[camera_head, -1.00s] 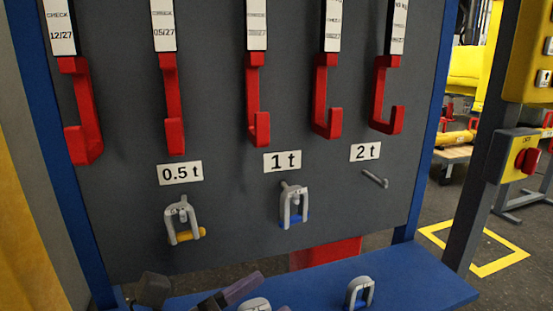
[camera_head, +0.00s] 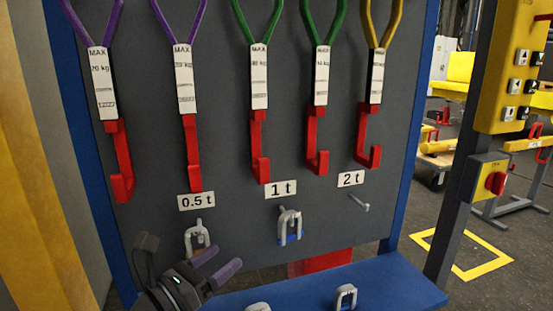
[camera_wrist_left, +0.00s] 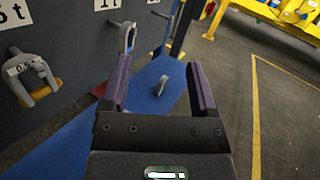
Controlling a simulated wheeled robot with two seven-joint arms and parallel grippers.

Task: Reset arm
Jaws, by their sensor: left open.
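My left gripper (camera_head: 222,268) is at the lower left of the head view, in front of the board and above the blue shelf. Its two purple-padded fingers are apart. The left wrist view shows the open gripper (camera_wrist_left: 158,88) with nothing between the pads. My right gripper is not in view.
A grey board (camera_head: 225,130) carries red hooks on slings. Shackles hang below the 0.5 t (camera_head: 197,238) and 1 t (camera_head: 290,224) labels; the 2 t peg (camera_head: 359,204) is bare. Shackles (camera_head: 346,297) stand on the blue shelf (camera_head: 390,280). A control post is at right.

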